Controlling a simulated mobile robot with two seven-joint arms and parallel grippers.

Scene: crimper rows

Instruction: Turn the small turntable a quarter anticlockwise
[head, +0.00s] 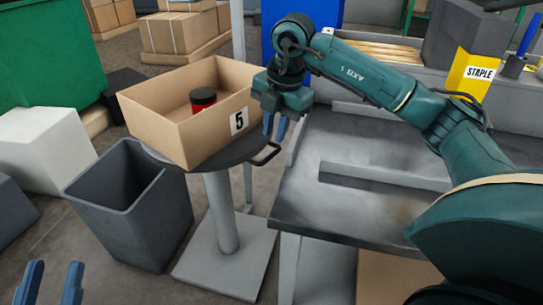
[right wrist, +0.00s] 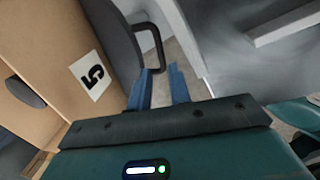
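The small turntable (head: 238,152) is a dark round plate on a grey post, with a dark loop handle (head: 270,157) on its right side. An open cardboard box (head: 182,137) marked 5 stands on it, with a dark-lidded red jar (head: 203,98) inside. My right gripper (head: 274,136) points down just above the handle, fingers apart and empty. In the right wrist view, the handle (right wrist: 156,42) lies just beyond the gap between the blue fingertips (right wrist: 160,70); I cannot tell whether they touch it. My left gripper (head: 53,268) is open and empty at the lower left.
A grey metal workbench (head: 325,205) stands close to the right of the turntable. A dark open bin (head: 130,205) stands to its left, beside a white block (head: 45,150). A yellow STAPLE box (head: 466,75) is at the back right. Bare floor shows in front of the bin.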

